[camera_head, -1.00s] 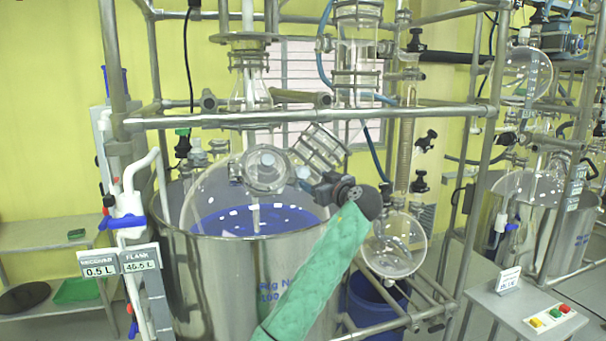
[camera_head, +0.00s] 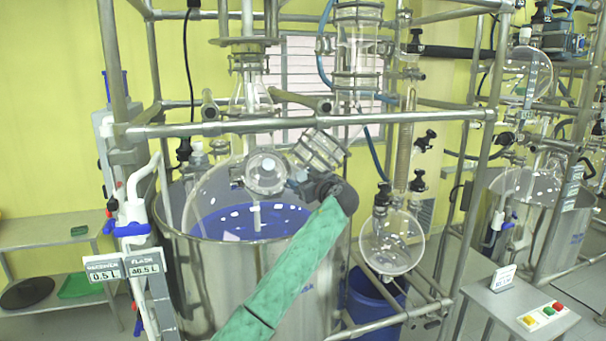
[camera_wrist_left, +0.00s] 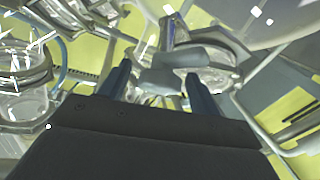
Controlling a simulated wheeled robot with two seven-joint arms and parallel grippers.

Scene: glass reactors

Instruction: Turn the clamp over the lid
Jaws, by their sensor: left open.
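A round glass port with a clear lid (camera_head: 266,172) sits on the large glass flask (camera_head: 212,188), which stands in a steel bath and shows blue liquid. My left gripper (camera_head: 300,177) reaches in at the end of a green-sleeved arm, just right of the lid. In the left wrist view, my left gripper (camera_wrist_left: 157,76) is open, its two dark fingers on either side of a grey rounded bar (camera_wrist_left: 178,72), which looks like the clamp. A round glass rim (camera_wrist_left: 222,52) lies behind it. I cannot tell whether the fingers touch the bar. In the head view the clamp is hard to make out.
A metal rail (camera_head: 310,126) crosses above the flask. A tilted glass neck (camera_head: 318,151) stands close above my gripper. A round receiver flask (camera_head: 392,243) hangs at the right over a blue bucket (camera_head: 374,290). The steel bath (camera_head: 200,262) surrounds the flask.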

